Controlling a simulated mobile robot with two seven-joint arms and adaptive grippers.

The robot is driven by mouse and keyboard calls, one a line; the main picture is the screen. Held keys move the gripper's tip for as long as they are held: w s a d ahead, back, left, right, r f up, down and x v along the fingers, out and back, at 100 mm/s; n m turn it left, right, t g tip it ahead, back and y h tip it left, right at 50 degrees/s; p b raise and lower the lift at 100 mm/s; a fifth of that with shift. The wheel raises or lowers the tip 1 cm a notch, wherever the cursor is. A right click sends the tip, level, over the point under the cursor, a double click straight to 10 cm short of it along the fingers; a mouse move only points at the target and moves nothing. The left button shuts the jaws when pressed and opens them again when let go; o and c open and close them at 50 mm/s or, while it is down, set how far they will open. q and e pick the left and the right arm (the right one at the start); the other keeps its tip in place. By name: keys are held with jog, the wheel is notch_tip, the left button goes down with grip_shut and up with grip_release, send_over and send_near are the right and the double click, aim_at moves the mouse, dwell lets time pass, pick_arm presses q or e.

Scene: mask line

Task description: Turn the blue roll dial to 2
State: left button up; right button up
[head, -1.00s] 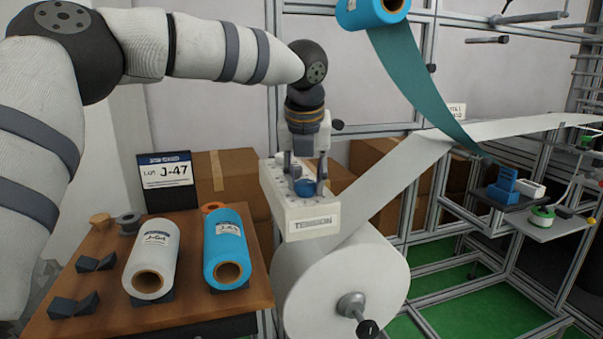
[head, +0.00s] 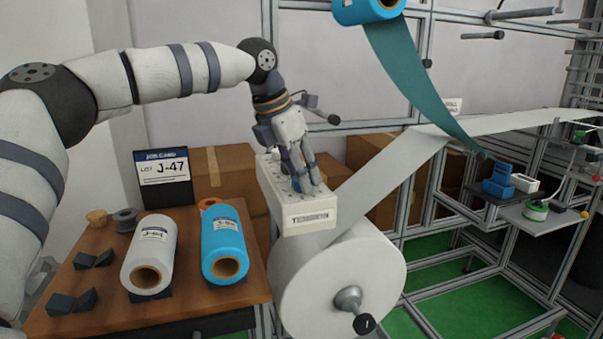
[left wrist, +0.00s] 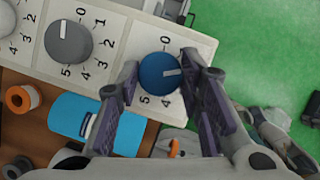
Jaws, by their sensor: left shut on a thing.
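The blue dial (left wrist: 158,76) is on the white tension box (head: 310,217), and it shows in the left wrist view between my fingers. Its white pointer line points right, toward the right finger. The 0 shows above the dial and 4 and 5 below it; the numbers on its right are hidden by the finger. My left gripper (left wrist: 162,68) is shut on the blue dial, one finger on each side. In the head view my left gripper (head: 303,178) reaches down tilted and mostly hides the dial. My right gripper is not in view.
A grey dial (left wrist: 68,42) sits beside the blue one. A white roll (head: 150,257) and a blue roll (head: 224,244) lie on the wooden table (head: 200,308). A large white web roll (head: 335,270) is just below the box. A job card (head: 163,178) reads J-47.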

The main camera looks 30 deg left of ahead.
pick_arm(q)
jog(key=shift+f+m, duration=0.15)
jog(key=shift+m, duration=0.55)
jog(key=shift+m+h, duration=0.3)
jog(key=o, duration=1.1)
jog(key=shift+o, duration=0.2)
jog(key=v, duration=1.2)
jog(key=shift+w, duration=0.2)
jog(key=shift+a, duration=0.1)
